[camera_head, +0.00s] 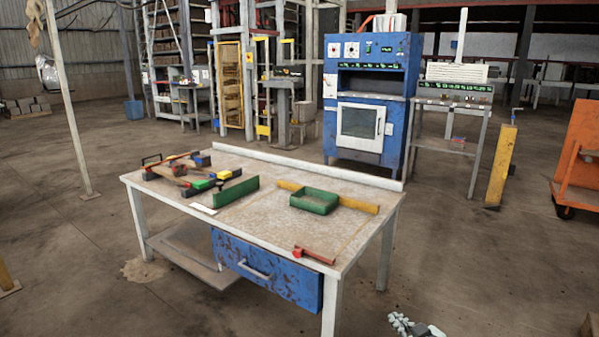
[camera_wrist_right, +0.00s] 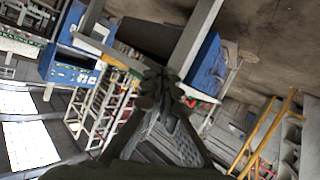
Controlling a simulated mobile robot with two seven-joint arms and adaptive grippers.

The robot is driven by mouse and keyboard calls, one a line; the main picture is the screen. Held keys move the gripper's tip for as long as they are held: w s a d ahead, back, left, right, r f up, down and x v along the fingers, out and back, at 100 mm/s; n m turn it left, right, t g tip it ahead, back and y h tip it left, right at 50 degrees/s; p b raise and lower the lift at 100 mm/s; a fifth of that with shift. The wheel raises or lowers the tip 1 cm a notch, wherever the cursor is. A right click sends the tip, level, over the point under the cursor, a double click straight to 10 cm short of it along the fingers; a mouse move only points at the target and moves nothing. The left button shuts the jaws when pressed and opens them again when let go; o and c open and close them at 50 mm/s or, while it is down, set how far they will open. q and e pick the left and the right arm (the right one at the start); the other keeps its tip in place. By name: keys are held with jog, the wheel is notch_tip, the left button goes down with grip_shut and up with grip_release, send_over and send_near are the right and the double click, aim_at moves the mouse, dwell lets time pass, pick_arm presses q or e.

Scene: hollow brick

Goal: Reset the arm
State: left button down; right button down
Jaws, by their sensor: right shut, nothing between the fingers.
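My right gripper (camera_head: 408,325) shows at the bottom edge of the head view, right of the workbench's front leg and apart from the table. In the right wrist view the right gripper (camera_wrist_right: 160,85) has its fingers together, with nothing held between them. My left gripper is in neither view. The white workbench (camera_head: 150,180) stands in the middle of the head view, with a blue drawer (camera_head: 265,268) under its top.
On the bench lie a green tray (camera_head: 314,201), a yellow bar (camera_head: 358,204), a green plate (camera_head: 236,192), a red-ended tool (camera_head: 315,255) and a cluster of tools. A blue machine (camera_head: 370,80) stands behind. An orange cart (camera_head: 580,150) is at right.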

jog(key=s+d+f+m+g+h, duration=0.1)
jog(key=s+d+f+g+h, duration=0.15)
jog(key=s+d+f, duration=0.55)
jog(key=s+d+f+g+h, duration=0.25)
jog(key=s+d+f, duration=0.4)
jog(key=s, duration=0.35)
jog(key=s+d+f+g+h, duration=0.1)
jog(key=s+d+f+g, duration=0.3)
jog(key=s, duration=0.6)
jog(key=s+d+g+h, duration=0.1)
jog(key=s+d+h, duration=0.1)
jog(key=s+d, duration=0.6)
jog(key=s+a+f+m+y, duration=0.1)
jog(key=s+a+f+y, duration=0.1)
jog(key=a, duration=1)
jog(key=s+a+f+m+g+y, duration=0.1)
jog(key=s+a+f+y, duration=0.1)
jog(key=a, duration=0.9)
notch_tip(320, 180, down, 2)
jog(key=shift+s+a+f, duration=0.2)
jog(key=shift+s+a, duration=0.2)
jog(key=shift+s, duration=0.3)
